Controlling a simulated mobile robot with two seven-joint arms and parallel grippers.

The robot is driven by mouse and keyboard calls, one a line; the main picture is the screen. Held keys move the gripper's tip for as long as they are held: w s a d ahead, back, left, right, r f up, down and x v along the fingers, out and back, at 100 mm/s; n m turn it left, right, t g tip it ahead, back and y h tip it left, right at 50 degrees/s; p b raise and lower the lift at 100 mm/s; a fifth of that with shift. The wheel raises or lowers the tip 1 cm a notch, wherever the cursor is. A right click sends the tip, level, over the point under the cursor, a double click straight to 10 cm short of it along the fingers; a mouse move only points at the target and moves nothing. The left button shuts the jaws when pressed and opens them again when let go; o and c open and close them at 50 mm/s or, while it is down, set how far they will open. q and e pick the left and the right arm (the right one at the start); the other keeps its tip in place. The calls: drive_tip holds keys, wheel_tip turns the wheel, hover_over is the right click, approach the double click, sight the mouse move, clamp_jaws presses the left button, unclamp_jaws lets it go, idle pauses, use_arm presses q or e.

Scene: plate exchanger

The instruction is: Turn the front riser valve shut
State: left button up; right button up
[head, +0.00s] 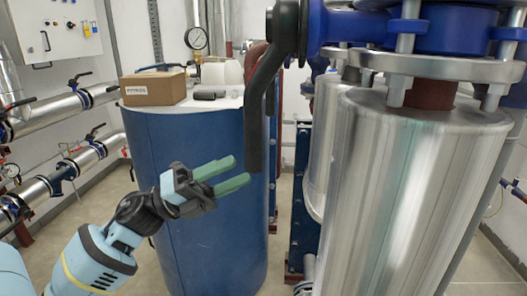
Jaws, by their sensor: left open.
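A large blue valve (345,27) sits on top of a silver insulated riser (405,190) at the right. Its long dark lever (262,95) comes off the valve's left side and hangs down, with its lower end in front of the blue drum. My left gripper (238,174) is open and empty, its two green fingers pointing right. In the picture the fingertips are just left of the lever's lower end. I cannot tell whether they touch it. My right gripper is not in view.
Silver pipes with small valves (62,110) run along the left wall. A second silver riser (322,140) stands behind the front one.

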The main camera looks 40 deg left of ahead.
sight(254, 137)
use_arm(q)
drive_tip(key=s+d+r+m+g+y+b, duration=0.2)
drive_tip(key=s+r+m+g, duration=0.4)
drive_tip(key=r+m, duration=0.6)
drive_tip(key=w+d, duration=0.1)
drive_tip(key=w+d+f+m+p, duration=0.1)
drive_tip(key=d, duration=0.1)
drive_tip(key=w+d+m+p, duration=0.1)
drive_tip(key=d, duration=0.1)
drive_tip(key=shift+d+f, duration=0.15)
drive_tip(key=shift+f, duration=0.2)
drive_tip(key=shift+w+d+f+t+p, duration=0.15)
drive_tip(key=shift+w+d+t+p, duration=0.15)
drive_tip(key=shift+d+p, duration=0.15)
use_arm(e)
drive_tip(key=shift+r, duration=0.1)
use_arm(q)
clamp_jaws()
